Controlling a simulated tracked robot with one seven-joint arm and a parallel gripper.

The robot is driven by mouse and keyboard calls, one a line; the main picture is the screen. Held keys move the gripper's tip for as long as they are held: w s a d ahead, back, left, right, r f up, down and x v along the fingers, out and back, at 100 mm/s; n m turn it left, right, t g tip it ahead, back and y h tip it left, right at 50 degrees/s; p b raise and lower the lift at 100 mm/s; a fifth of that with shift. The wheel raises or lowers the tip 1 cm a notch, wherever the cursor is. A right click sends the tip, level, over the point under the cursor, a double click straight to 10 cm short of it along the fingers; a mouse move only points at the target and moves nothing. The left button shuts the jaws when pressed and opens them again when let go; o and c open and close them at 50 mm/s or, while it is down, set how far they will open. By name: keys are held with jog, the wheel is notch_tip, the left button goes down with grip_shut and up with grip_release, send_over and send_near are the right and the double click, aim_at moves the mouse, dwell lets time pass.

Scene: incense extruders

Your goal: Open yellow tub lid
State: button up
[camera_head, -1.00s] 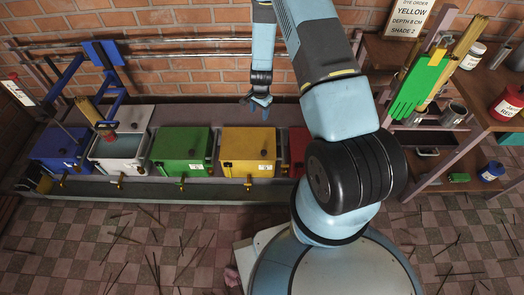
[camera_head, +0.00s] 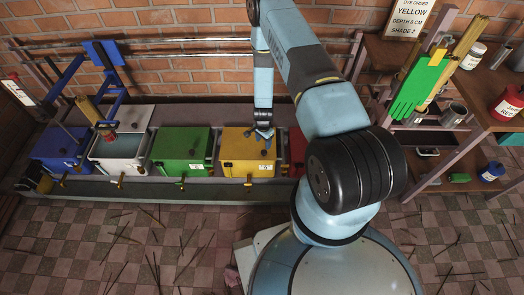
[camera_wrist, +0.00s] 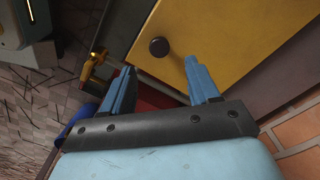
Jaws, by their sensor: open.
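The yellow tub (camera_head: 238,172) stands in the row of tubs, with a flat yellow lid (camera_head: 236,142) closed on top. The lid has a small dark round knob, clear in the wrist view (camera_wrist: 159,47). My gripper (camera_head: 264,134) is over the right part of the lid in the head view. In the wrist view my gripper (camera_wrist: 160,66) is open and empty, its two blue fingers apart. The knob shows just beyond the fingertips, roughly between them. I cannot tell how high the fingers are above the lid.
A green tub (camera_head: 180,155) stands left of the yellow one and a red tub (camera_head: 297,147) right, partly hidden by my arm. An open white tub (camera_head: 118,168) and a blue tub (camera_head: 60,150) are farther left. Pipes (camera_head: 180,56) run along the brick wall behind.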

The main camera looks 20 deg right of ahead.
aim_at(263, 152)
notch_tip(263, 152, down, 8)
jog(key=shift+r, duration=0.2)
jog(key=shift+c, duration=0.3)
